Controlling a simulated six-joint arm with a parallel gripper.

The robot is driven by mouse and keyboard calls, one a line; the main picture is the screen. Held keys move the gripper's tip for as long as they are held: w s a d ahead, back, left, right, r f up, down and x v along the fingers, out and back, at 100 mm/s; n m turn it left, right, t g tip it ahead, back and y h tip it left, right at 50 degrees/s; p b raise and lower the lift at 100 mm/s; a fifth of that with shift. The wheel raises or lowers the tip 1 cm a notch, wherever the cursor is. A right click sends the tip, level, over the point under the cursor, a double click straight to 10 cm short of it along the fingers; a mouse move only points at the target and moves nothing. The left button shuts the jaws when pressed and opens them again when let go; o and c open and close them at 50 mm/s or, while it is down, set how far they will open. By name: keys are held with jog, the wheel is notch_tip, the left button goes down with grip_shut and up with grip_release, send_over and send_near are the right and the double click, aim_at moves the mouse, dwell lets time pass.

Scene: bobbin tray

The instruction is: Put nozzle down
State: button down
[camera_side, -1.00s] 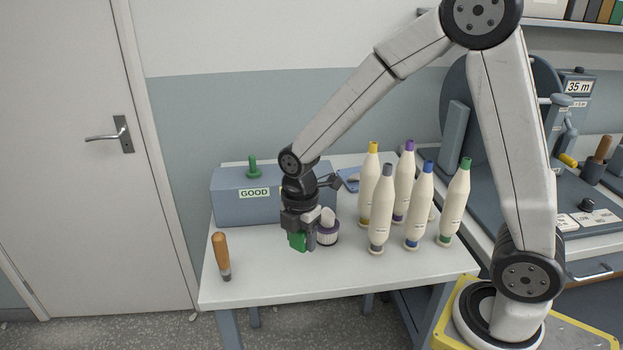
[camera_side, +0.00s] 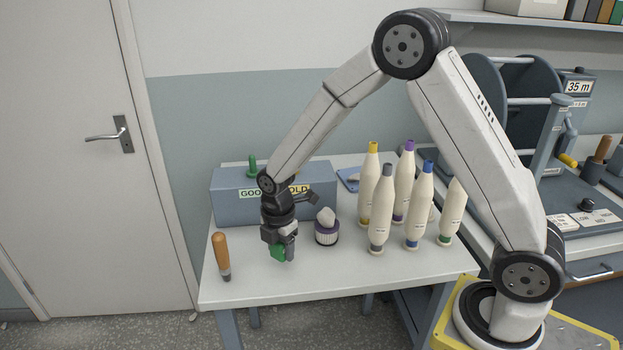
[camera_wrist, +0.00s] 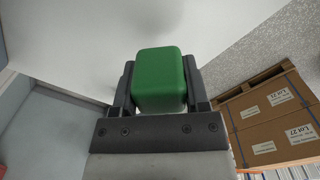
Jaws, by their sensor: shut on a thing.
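A green block-shaped piece, taken as the nozzle (camera_side: 277,254), is in my gripper (camera_side: 279,245), low over the front left part of the white table. In the wrist view the green nozzle (camera_wrist: 160,78) sits between both fingers, which close on its sides. My gripper points down. The side view does not show clearly whether the nozzle touches the table top.
A purple-rimmed pot (camera_side: 327,236) stands just right of my gripper, a wooden-handled tool (camera_side: 222,255) to its left. The blue-grey box (camera_side: 229,204) is behind. Several cream bobbins (camera_side: 380,215) stand further right. The table's front (camera_side: 300,283) is clear.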

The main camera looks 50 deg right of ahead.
aim_at(281, 268)
jog(key=shift+w+f, duration=0.2)
jog(key=shift+f, duration=1.55)
jog(key=shift+f, duration=0.2)
jog(key=shift+c, duration=0.5)
grip_release()
jog(key=shift+r, duration=0.1)
jog(key=shift+r, duration=6.1)
